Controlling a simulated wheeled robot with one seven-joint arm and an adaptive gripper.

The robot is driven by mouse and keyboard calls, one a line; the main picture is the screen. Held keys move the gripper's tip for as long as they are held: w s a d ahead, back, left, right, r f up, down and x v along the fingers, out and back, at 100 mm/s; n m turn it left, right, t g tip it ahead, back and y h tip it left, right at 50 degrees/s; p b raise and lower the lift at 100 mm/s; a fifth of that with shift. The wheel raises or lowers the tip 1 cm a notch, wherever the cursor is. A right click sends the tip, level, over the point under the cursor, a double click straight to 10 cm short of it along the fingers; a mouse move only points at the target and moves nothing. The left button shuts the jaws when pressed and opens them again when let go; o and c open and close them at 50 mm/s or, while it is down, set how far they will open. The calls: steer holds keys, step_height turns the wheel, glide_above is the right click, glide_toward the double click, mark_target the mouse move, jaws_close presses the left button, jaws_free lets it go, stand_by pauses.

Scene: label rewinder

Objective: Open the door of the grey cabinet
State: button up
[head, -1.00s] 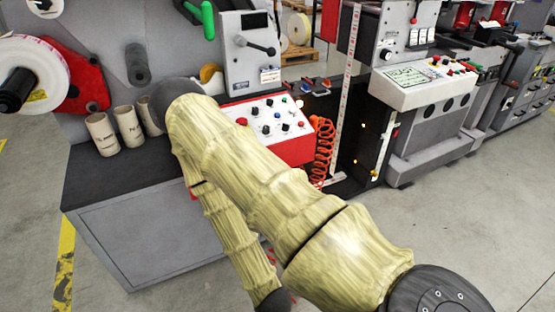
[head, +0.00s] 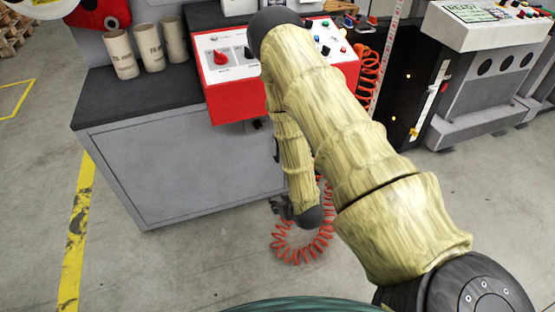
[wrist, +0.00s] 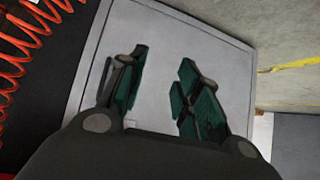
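The grey cabinet (head: 185,165) stands under a dark worktop (head: 150,82) in the head view. Its flat grey front door looks shut, with no gap showing. The door (wrist: 225,50) also fills the middle of the wrist view, tilted in the picture. My gripper (wrist: 162,68) is open, its two dark green fingers apart in front of the door, with nothing seen between them. I cannot tell whether they touch it. A dark narrow mark lies beside the left finger; I cannot tell if it is a handle. In the head view my arm hides most of the gripper and the door's right edge.
A red control box (head: 226,100) overhangs the cabinet's top right. Several cardboard tubes (head: 149,50) stand on the worktop. A red coiled hose (head: 290,252) lies on the floor beneath my arm.

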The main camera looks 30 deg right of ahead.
steer(key=w+d+f+t+b, duration=0.2)
steer(key=w+d+t+b, duration=0.2)
steer(key=w+d+b, duration=0.35)
steer(key=r+t+b, duration=0.1)
steer(key=t+b, duration=0.3)
steer(key=b, duration=0.7)
glide_above(278, 162)
steer(key=shift+w+d+r+n, duration=0.2)
steer(key=shift+w+n, duration=0.15)
steer(key=shift+n, duration=0.05)
jaws_close()
